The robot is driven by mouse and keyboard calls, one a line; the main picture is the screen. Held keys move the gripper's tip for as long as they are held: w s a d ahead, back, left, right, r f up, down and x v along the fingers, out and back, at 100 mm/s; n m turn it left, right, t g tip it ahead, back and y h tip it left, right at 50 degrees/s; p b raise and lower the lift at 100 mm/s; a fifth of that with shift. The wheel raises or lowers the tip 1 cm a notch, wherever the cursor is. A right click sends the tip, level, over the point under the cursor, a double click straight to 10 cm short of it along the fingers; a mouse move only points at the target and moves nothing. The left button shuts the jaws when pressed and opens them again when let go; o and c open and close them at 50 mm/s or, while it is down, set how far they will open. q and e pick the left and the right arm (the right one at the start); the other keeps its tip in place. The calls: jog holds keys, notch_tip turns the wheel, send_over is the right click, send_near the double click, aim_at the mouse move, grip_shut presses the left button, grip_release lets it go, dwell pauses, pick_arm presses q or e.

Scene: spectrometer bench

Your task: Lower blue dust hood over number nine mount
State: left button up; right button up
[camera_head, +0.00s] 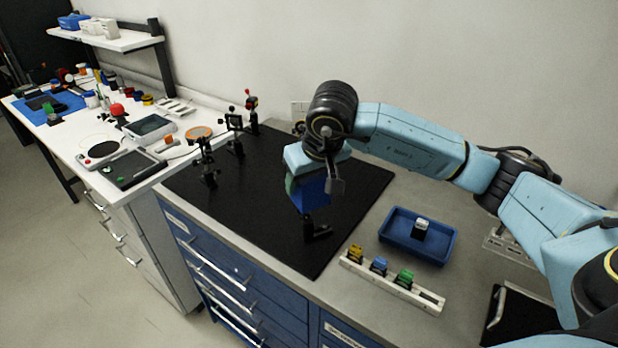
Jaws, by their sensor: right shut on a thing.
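My right gripper (318,178) is shut on the blue dust hood (310,196) above the front part of the black board. A dark post mount (313,230) stands on the board directly below the hood. The hood's lower edge overlaps the top of this mount in the picture, so I cannot tell whether they touch or how far the hood covers it. No mount number is readable. Further mounts stand farther back: one with an orange-rimmed disc (207,165), one with a square frame (236,125), and one with a red top (252,110). My left gripper is out of view.
The black board (255,225) has bare room around the mounts. A white rack (392,282) with yellow, blue and green pieces lies at the front. A blue tray (395,245) holding a small black-and-white piece sits right. A cluttered white bench (75,143) stands left.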

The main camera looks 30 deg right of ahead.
jog(key=shift+f, duration=0.2)
jog(key=shift+f+b, duration=1.85)
jog(key=shift+b, duration=0.15)
jog(key=shift+f+b, duration=0.15)
jog(key=shift+b, duration=0.2)
jog(key=o, duration=1)
jog(key=shift+o, duration=0.2)
